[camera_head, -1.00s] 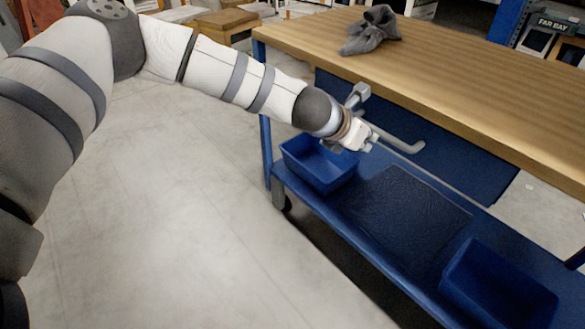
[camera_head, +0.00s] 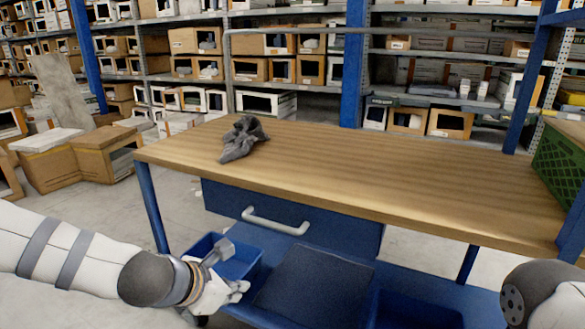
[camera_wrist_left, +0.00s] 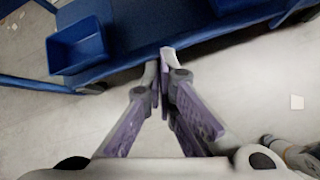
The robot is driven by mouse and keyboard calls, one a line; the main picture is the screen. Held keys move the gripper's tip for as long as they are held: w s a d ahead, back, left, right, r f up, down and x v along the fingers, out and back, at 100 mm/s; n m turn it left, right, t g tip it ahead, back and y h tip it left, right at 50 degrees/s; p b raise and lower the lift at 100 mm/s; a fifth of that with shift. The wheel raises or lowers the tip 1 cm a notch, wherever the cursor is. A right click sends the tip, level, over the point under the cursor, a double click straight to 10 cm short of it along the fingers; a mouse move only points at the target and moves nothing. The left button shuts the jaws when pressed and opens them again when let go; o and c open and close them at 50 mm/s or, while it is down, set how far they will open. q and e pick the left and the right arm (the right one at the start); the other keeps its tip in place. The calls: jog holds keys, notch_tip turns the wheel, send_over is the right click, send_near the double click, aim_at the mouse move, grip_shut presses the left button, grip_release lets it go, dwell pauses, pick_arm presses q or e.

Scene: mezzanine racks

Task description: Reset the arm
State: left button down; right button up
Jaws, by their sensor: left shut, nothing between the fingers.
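My left arm comes in from the left in the head view. Its gripper (camera_head: 238,292) is in front of the workbench, low by the lower shelf and the blue bin (camera_head: 233,262). In the left wrist view the gripper's two fingers (camera_wrist_left: 164,62) meet at the tips, shut and empty. The blue shelf edge (camera_wrist_left: 130,66) lies beyond them, with a blue bin (camera_wrist_left: 80,46) at the upper left. Part of my right arm (camera_head: 545,295) shows at the lower right of the head view; its gripper is out of view.
The wooden benchtop (camera_head: 380,170) holds a crumpled grey cloth (camera_head: 243,139). A drawer with a pale handle (camera_head: 274,222) hangs beneath. A green crate (camera_head: 562,165) stands at the right. Loaded racks (camera_head: 290,60) fill the back; cardboard boxes (camera_head: 75,165) stand at the left.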

pick_arm(q)
jog(key=s+d+f+m+g+y, duration=0.1)
jog(key=s+f+m+g, duration=0.2)
jog(key=s+f+m, duration=0.6)
jog(key=s+f+m+g, duration=0.2)
jog(key=s+f+m, duration=0.35)
jog(key=s, duration=0.75)
jog(key=s+a+m+g+y, duration=0.1)
jog(key=s+a+m, duration=0.3)
jog(key=s, duration=0.6)
jog(key=s+a+f+m+g+y+p, duration=0.1)
jog(key=s+a+m+g, duration=0.3)
jog(key=s+m, duration=0.5)
jog(key=shift+s+f+y, duration=0.15)
jog(key=shift+s+y, duration=0.15)
jog(key=shift+s, duration=0.6)
pick_arm(e)
jog(key=shift+w+r+t, duration=0.4)
jog(key=shift+w+r, duration=0.6)
pick_arm(q)
jog(key=shift+a, duration=0.1)
